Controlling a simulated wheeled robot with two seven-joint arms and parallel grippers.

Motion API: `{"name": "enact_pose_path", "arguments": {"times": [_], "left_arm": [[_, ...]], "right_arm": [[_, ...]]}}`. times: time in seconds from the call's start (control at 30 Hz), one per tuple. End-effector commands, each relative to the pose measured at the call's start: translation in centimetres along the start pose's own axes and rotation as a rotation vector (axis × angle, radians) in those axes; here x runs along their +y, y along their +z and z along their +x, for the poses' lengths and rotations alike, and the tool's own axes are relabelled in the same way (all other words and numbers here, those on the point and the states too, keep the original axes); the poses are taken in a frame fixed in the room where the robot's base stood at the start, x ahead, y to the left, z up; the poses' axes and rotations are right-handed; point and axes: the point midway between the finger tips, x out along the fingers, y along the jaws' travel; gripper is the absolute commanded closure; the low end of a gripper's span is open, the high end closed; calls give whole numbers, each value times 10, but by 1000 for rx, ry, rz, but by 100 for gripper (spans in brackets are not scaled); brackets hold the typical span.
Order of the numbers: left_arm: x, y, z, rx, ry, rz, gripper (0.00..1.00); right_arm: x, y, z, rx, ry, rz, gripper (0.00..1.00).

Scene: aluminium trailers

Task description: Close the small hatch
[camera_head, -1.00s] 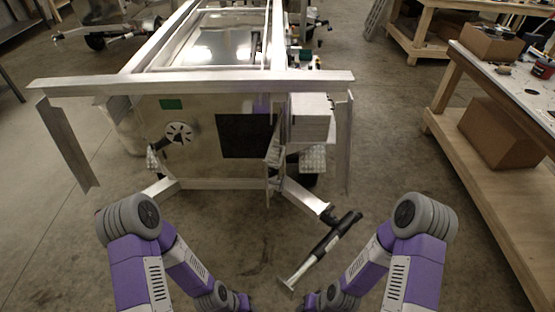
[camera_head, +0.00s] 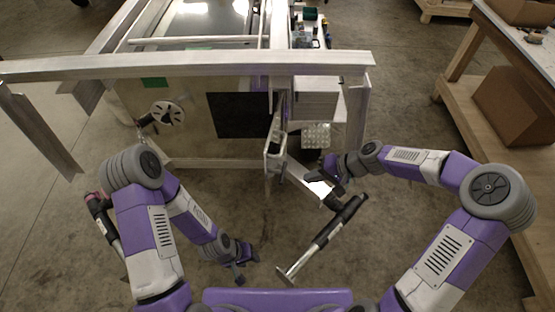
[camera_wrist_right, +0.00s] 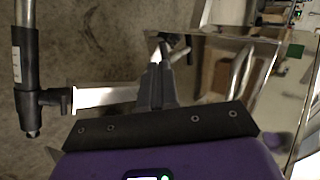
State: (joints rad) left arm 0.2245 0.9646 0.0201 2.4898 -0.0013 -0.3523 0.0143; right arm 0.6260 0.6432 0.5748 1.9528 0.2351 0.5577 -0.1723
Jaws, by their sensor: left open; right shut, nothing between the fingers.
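The trailer's front panel (camera_head: 185,140) has a dark square opening (camera_head: 240,115). A narrow metal flap (camera_head: 274,150), seen nearly edge-on, stands out at the opening's right side and looks like the small hatch, open. My left gripper (camera_head: 243,270) is open and empty, low over the floor, away from the trailer.
A black-handled jack (camera_head: 330,230) on the trailer's tongue stands below my right gripper; a dark upright post also shows in the right wrist view (camera_wrist_right: 27,70). A metal beam (camera_head: 190,65) crosses above the opening. A wooden workbench (camera_head: 470,110) is at the right.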

Motion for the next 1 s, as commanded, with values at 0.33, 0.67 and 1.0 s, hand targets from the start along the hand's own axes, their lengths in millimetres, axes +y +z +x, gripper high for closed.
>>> {"name": "enact_pose_path", "arguments": {"times": [0.33, 0.67, 1.0], "left_arm": [[-4, 0, 10, -2, 0, -1, 57], [-10, -1, 27, -1, 0, -1, 57], [-12, -1, 32, -1, 0, 0, 57]], "right_arm": [[-9, -4, 22, -8, -25, -14, 100], [-10, -3, 93, -8, -23, -14, 100], [-38, -4, 117, -3, -22, -13, 100]]}}
